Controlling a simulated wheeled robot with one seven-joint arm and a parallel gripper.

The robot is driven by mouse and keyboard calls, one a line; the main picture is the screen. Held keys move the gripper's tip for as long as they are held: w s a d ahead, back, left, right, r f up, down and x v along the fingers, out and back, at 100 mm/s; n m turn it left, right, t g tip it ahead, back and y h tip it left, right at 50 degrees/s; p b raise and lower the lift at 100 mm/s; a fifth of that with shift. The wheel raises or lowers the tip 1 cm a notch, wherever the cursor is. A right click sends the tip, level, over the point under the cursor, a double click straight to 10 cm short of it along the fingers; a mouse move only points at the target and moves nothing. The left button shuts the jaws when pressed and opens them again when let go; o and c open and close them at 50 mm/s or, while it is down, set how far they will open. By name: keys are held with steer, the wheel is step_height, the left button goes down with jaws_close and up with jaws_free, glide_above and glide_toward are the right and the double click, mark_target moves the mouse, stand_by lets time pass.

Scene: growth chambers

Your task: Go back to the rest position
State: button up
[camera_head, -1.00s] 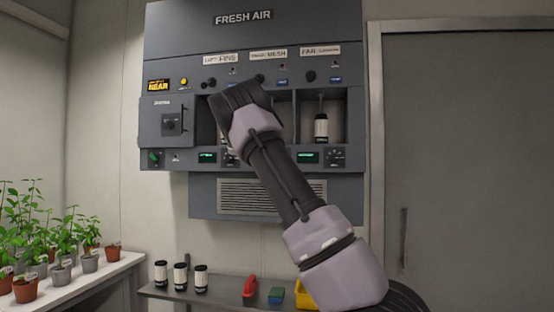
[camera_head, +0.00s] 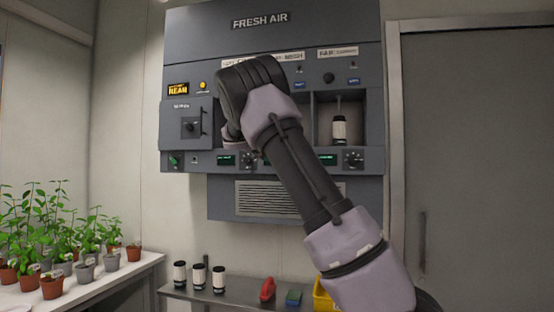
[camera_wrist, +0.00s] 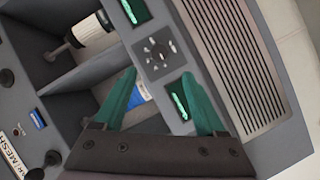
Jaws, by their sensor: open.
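My arm reaches up in the head view, in front of the grey FRESH AIR panel (camera_head: 270,60). My gripper is hidden there behind my own wrist. In the wrist view my gripper (camera_wrist: 165,95) has two green fingers spread apart with nothing between them. Beyond them are the panel's lower strip with a dial (camera_wrist: 157,52), green displays and the vent grille (camera_wrist: 235,60). In the head view one cartridge (camera_head: 339,129) stands in the right bay.
Below the panel, a shelf (camera_head: 240,297) holds several white and black cartridges (camera_head: 199,276), a red item (camera_head: 267,289), a blue-green block (camera_head: 293,297) and a yellow item (camera_head: 322,297). Potted plants (camera_head: 60,245) stand on a bench at left. A grey door (camera_head: 470,150) is at right.

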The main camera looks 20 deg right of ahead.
steer(key=s+d+f+m+g+y, duration=0.25)
steer(key=s+f+y, duration=0.2)
steer(key=s, duration=0.35)
steer(key=s+d+f+m+g+y, duration=0.1)
steer(key=s+d+f+y, duration=0.2)
steer(key=s+f, duration=0.4)
steer(key=s+a+t+y, duration=0.1)
steer(key=s+a+y, duration=0.1)
steer(key=s+a, duration=0.4)
steer(key=s+a+f+y, duration=0.1)
steer(key=s+a+y, duration=0.2)
steer(key=s, duration=1)
steer(key=s+a+f+t+y, duration=0.1)
steer(key=s+a+y, duration=0.2)
steer(key=s+a, duration=0.5)
steer(key=shift+s+a+f+m+t, duration=0.25)
steer(key=shift+s+a+m+t, duration=0.1)
steer(key=shift+s, duration=0.75)
steer(key=shift+d, duration=0.1)
